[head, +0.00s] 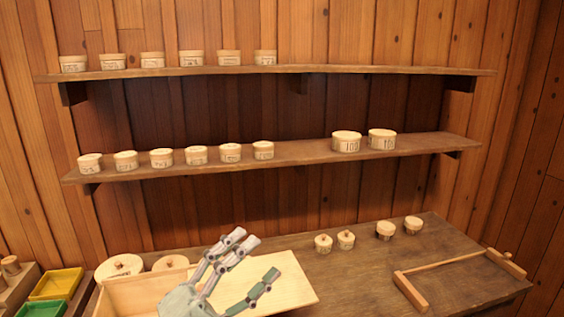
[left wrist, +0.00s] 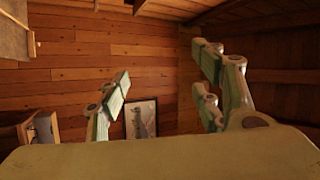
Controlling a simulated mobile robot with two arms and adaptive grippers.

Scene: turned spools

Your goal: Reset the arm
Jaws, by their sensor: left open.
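My left gripper (head: 254,265) rises from the bottom of the head view, in front of a pale wooden box with a light board or lid. Its fingers are spread and nothing is between them. In the left wrist view the same gripper (left wrist: 165,85) is open and empty, facing a plank wall with a framed picture (left wrist: 141,118). My right gripper shows in neither view.
Round wooden pieces stand on the upper shelf (head: 390,71) and lower shelf (head: 300,156). Several small knobbed pieces (head: 346,239) stand on the dark table (head: 370,270). A wooden frame (head: 410,291) lies at right; yellow (head: 58,284) and green trays (head: 42,308) at left.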

